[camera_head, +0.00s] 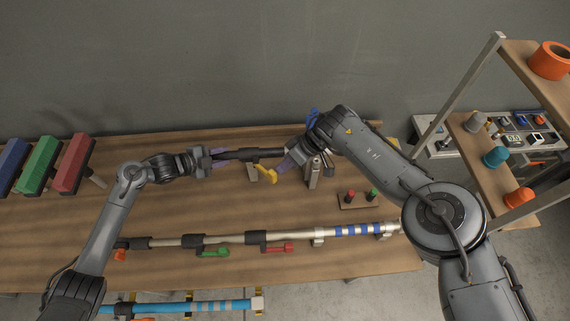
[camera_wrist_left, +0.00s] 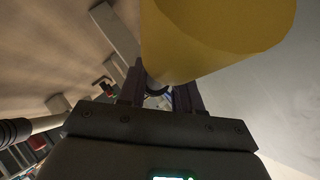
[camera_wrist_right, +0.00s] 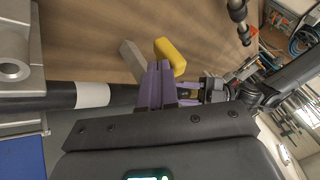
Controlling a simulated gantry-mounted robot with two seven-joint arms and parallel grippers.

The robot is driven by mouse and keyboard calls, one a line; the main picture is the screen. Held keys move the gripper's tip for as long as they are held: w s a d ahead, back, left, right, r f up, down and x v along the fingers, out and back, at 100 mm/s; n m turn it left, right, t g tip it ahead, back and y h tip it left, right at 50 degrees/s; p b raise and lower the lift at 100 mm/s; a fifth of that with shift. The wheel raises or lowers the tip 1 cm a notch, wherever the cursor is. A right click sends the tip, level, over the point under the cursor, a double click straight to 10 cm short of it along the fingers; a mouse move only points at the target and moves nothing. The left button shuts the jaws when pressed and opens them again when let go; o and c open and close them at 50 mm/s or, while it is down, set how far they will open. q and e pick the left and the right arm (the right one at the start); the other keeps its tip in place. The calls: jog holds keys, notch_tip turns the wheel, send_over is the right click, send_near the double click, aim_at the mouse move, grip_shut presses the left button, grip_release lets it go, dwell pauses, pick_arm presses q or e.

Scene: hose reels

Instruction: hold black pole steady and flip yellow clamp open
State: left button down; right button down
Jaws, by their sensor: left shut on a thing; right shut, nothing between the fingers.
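The black pole (camera_head: 252,154) lies left to right above the back of the table. My left gripper (camera_head: 217,157) is shut on it near its left end. The yellow clamp (camera_head: 266,175) angles away from the pole towards the table's front; its rounded tip shows in the right wrist view (camera_wrist_right: 170,57). My right gripper (camera_head: 287,164) is shut and empty, its purple fingertips (camera_wrist_right: 160,66) right beside the clamp; I cannot tell whether they touch. In the left wrist view a large yellow cylinder (camera_wrist_left: 215,35) covers much of the fingers; I cannot tell which part it is.
A silver pole (camera_head: 220,239) with green (camera_head: 212,253) and red clamps (camera_head: 278,248) lies across the table's front. Blue, green and red blocks (camera_head: 72,163) stand at the left. A small button board (camera_head: 360,200) sits right of the clamp. A shelf (camera_head: 470,140) rises at the right.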

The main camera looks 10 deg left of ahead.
aim_at(274, 177)
jog(key=shift+s+f, duration=0.1)
jog(key=shift+s+a+m+t, duration=0.25)
jog(key=shift+s+m+t, duration=0.25)
jog(key=shift+s+m, duration=0.3)
jog(key=shift+s+a+m+t, duration=0.25)
jog(key=shift+s+m+t, duration=0.25)
jog(key=shift+s+m, duration=0.3)
jog(key=s+a+m+t, duration=0.1)
jog(key=m, duration=0.1)
jog(key=s+a+m+t, duration=0.2)
jog(key=m, duration=0.1)
jog(key=shift+s+a, duration=0.15)
jog(key=shift+a, duration=0.1)
